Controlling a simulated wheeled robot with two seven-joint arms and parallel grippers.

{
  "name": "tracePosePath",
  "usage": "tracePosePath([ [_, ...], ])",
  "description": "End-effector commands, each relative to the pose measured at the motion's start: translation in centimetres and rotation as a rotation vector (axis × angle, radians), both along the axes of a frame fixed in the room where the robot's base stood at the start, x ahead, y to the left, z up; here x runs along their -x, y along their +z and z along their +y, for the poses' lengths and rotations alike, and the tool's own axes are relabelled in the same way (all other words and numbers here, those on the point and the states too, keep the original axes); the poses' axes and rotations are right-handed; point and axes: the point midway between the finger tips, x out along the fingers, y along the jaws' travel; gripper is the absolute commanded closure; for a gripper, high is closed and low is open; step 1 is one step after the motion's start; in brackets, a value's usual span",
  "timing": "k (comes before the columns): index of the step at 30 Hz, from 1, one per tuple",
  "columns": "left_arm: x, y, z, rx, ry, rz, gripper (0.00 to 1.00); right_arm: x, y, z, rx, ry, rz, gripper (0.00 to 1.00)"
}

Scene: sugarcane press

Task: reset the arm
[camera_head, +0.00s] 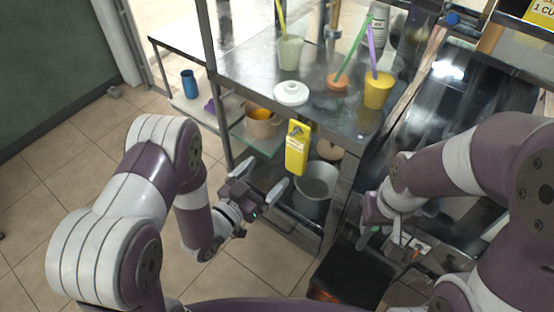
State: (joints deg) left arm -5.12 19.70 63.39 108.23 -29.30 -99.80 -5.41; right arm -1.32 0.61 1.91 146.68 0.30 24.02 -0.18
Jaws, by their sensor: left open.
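My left gripper (260,180) is in front of the metal stand, left of the grey bucket. Its two fingers are spread apart with nothing between them. My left arm comes in from the left and bends down toward the gripper. My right gripper (381,236) hangs low at the right, in front of the dark press area and above a black box. Its fingertips are small and partly hidden by my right arm, so I cannot tell what lies between them.
The metal counter (245,72) holds a cup with a yellow straw (290,52), a white lid (291,93) and a yellow cup (378,90). A yellow tag (297,148) hangs at its front. A grey bucket (314,190) and black box (350,276) sit below.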

Motion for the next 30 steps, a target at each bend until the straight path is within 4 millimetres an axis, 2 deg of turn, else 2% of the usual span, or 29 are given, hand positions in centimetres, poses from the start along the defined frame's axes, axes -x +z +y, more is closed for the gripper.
tracePosePath([
  [5,0.5,-0.1,0.3,-0.003,-0.002,0.008,0.05,0.0,0.0,0.0,0.000,0.000,0.000,0.62],
  [8,0.7,-2.6,0.4,-0.064,-0.001,0.113,0.05,0.0,0.0,0.0,0.000,0.000,0.000,0.62],
  [11,2.2,-7.8,1.7,-0.212,0.027,0.376,0.05,0.0,0.0,0.0,0.000,0.000,0.000,0.62],
  [12,2.7,-9.4,2.7,-0.282,0.050,0.492,0.05,0.0,0.1,0.0,0.000,0.000,0.000,0.62],
  [14,3.6,-10.4,4.6,-0.378,0.097,0.663,0.05,0.0,0.5,0.0,0.000,0.000,0.000,0.62],
  [16,5.2,-10.2,7.1,-0.469,0.159,0.858,0.05,0.0,1.2,0.0,0.000,0.000,0.000,0.62],
  [17,6.0,-9.5,8.1,-0.501,0.189,0.936,0.05,0.0,1.6,0.0,0.000,0.000,0.000,0.62],
  [20,9.4,-5.9,10.9,-0.565,0.290,1.201,0.05,0.0,2.9,0.0,0.000,0.000,0.000,0.62],
  [22,12.0,-1.9,12.1,-0.572,0.351,1.363,0.05,0.0,3.9,0.0,0.000,0.000,0.000,0.62],
  [25,14.9,4.3,12.5,-0.530,0.413,1.509,0.05,0.0,5.5,0.0,0.000,0.000,0.000,0.62],
  [27,15.0,7.7,12.5,-0.483,0.438,1.499,0.05,0.0,6.4,0.0,0.000,0.000,0.000,0.62],
  [30,13.5,10.0,12.5,-0.448,0.458,1.422,0.05,0.0,6.8,0.0,0.000,0.000,0.000,0.62],
])
